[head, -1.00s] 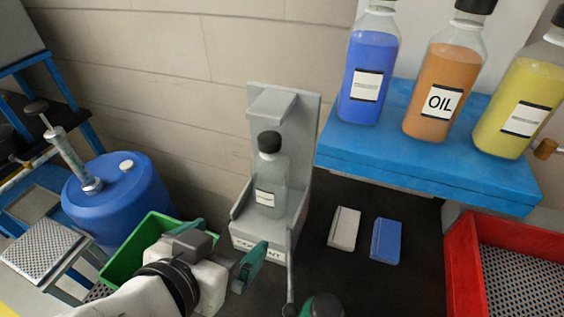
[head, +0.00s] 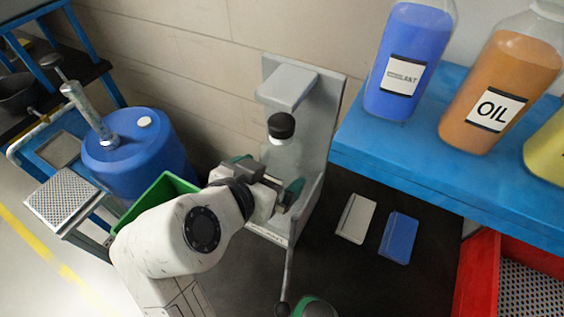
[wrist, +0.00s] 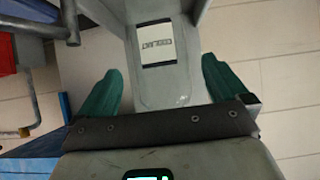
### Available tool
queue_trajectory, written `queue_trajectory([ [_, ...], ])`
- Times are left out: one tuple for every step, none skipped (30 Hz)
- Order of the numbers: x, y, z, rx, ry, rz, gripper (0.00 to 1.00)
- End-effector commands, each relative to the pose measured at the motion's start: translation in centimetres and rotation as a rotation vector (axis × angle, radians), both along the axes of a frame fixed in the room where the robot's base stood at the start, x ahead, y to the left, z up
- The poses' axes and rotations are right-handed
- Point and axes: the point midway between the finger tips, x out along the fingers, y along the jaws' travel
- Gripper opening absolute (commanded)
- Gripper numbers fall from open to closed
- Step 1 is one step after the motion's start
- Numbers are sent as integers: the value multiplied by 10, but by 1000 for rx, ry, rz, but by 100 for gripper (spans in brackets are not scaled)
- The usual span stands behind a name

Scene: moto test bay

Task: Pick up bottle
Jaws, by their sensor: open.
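The bottle (head: 283,153) is clear and grey with a black cap, upright in a grey stand (head: 321,125) against the wall. My gripper (head: 270,176) is open at the bottle, with one green finger to each side of its body in the head view. My gripper hides the bottle's lower part there. In the wrist view the green fingers stand apart, and a grey surface with a white coolant label (wrist: 157,44), apparently the bottle's, lies between and beyond them. I cannot tell whether the fingers touch it.
A blue shelf (head: 400,165) at the right carries blue, orange and yellow bottles. A white box (head: 355,218) and a blue box (head: 398,238) lie on the dark surface below. A green bin (head: 160,195) and a blue drum (head: 140,160) are at left, a red bin (head: 478,275) at right.

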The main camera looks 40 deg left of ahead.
Motion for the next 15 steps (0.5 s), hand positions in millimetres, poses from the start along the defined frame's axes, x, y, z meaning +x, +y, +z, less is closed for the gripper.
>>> queue_trajectory([
  [6, 1, -2, -4, 2, -3, 100],
  [10, 2, -4, -4, 2, -3, 100],
  [15, 4, -7, -5, 2, -2, 100],
  [18, 5, -9, -5, 2, -2, 100],
  [22, 6, -12, -4, 2, -1, 100],
  [26, 7, -16, -3, 2, -2, 100],
  [29, 7, -18, -3, 2, -2, 100],
  [31, 8, -19, -2, 1, -1, 100],
  [33, 9, -21, -2, 2, -2, 100],
  [35, 9, -22, -1, 2, -1, 100],
  [36, 9, -23, -1, 2, -1, 100],
  [36, 10, -24, 1, 1, -1, 100],
  [37, 10, -24, 1, 1, -1, 100],
  [36, 10, -24, 1, 1, -1, 100],
  [36, 10, -24, 1, 1, -1, 100],
])
